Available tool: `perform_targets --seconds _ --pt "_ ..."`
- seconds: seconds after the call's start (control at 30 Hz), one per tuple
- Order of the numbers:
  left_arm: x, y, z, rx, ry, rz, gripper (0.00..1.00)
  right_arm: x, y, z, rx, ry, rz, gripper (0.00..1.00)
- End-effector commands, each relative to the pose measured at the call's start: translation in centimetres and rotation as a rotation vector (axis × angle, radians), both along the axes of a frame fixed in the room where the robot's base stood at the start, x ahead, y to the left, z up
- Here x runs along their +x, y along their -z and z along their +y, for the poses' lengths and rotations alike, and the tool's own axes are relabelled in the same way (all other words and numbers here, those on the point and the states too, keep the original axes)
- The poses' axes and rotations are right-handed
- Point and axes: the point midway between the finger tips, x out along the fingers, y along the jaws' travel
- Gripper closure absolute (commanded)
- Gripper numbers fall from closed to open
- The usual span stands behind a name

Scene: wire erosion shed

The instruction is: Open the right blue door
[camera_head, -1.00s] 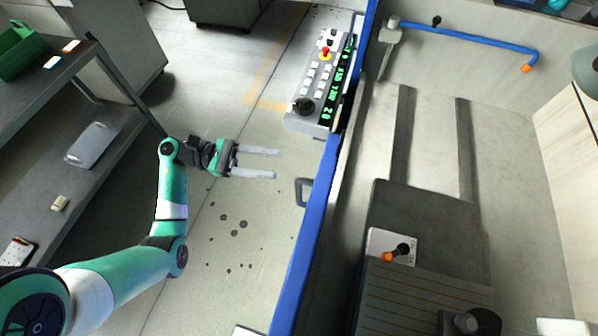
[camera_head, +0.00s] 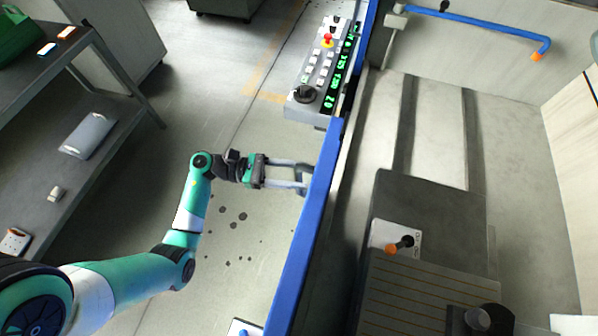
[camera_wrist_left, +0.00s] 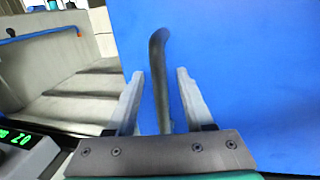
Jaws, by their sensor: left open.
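The blue door (camera_head: 303,243) shows from above in the head view as a long narrow blue edge. In the left wrist view its blue face (camera_wrist_left: 245,75) fills the right side. Its dark grey handle (camera_wrist_left: 160,85) stands between the two fingers of my open left gripper (camera_wrist_left: 158,100), with a gap visible on both sides. In the head view my left gripper (camera_head: 290,175) reaches the handle (camera_head: 304,180) from the left, fingertips close to the door. My right gripper is not in view.
A control panel (camera_head: 320,75) with a red button and green digits is mounted beyond the handle. Inside the machine are a dark block (camera_head: 425,215) and an orange-tipped lever (camera_head: 398,246). A grey shelf (camera_head: 60,140) stands at left. The floor between is open.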

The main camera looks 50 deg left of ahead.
Motion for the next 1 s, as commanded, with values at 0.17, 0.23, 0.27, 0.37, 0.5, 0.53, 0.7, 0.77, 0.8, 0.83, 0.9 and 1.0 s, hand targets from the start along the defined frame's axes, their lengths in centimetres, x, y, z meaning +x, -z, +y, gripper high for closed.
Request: perform_targets --seconds 0.17,0.23,0.27,0.37,0.5,0.53,0.7,0.77,0.8,0.83,0.9,1.0 --pt "0.63 0.01 -0.65 0.001 0.0 -0.001 0.48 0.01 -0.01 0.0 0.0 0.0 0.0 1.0" --pt "0.64 0.01 -0.63 0.001 -0.001 -0.001 0.48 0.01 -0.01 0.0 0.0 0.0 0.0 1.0" --pt "0.64 0.01 -0.62 0.001 -0.001 -0.001 0.48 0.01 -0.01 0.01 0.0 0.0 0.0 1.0" --pt "0.63 0.01 -0.61 0.0 -0.001 0.0 0.52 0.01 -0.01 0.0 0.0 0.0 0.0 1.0" --pt "0.62 0.01 -0.58 0.0 -0.001 0.0 0.77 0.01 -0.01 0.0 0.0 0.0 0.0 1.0" --pt "0.61 0.01 -0.59 0.0 -0.001 0.0 0.82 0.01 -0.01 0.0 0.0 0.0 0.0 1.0" --pt "0.6 0.0 -0.58 0.0 -0.001 0.0 1.0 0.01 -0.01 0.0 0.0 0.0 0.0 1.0" --pt "0.6 0.0 -0.58 0.0 -0.001 0.0 1.0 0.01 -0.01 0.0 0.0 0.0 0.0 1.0" --pt "0.6 0.0 -0.58 0.0 -0.001 0.0 1.0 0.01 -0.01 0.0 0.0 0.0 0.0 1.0" --pt "0.6 0.0 -0.58 0.0 -0.001 0.0 1.0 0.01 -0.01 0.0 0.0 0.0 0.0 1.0" --pt "0.6 0.0 -0.58 0.0 -0.001 0.0 1.0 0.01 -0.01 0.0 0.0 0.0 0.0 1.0" --pt "0.6 0.0 -0.58 0.0 -0.001 0.0 1.0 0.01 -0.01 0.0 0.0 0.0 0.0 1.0"
